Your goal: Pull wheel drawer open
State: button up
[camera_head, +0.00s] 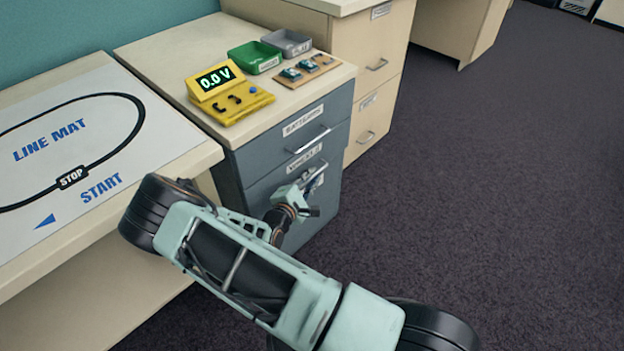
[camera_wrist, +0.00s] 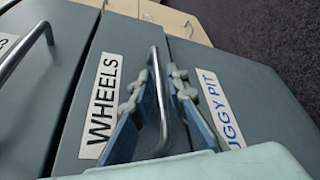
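The wheels drawer (camera_head: 262,189) is the grey-blue middle drawer front of the cabinet, and its face looks flush with the cabinet. In the wrist view its white WHEELS label (camera_wrist: 101,98) lies left of its metal bar handle (camera_wrist: 160,100). My gripper (camera_head: 307,184) is at this drawer front in the head view and partly covers the handle there. In the wrist view the two fingers of my gripper (camera_wrist: 164,82) are apart, one on each side of the handle. I see a gap between the fingers, and no clear firm contact with the bar.
The batteries drawer (camera_head: 295,145) is above and the buggy pit drawer (camera_wrist: 245,110) below. On the cabinet top are a yellow meter (camera_head: 228,95), a green tray (camera_head: 254,57) and a grey tray (camera_head: 287,42). Clear dark carpet (camera_head: 490,180) lies to the right.

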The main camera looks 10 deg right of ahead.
jog(key=shift+w, duration=0.1)
jog(key=shift+c, duration=0.4)
grip_shut()
jog(key=shift+d, duration=0.1)
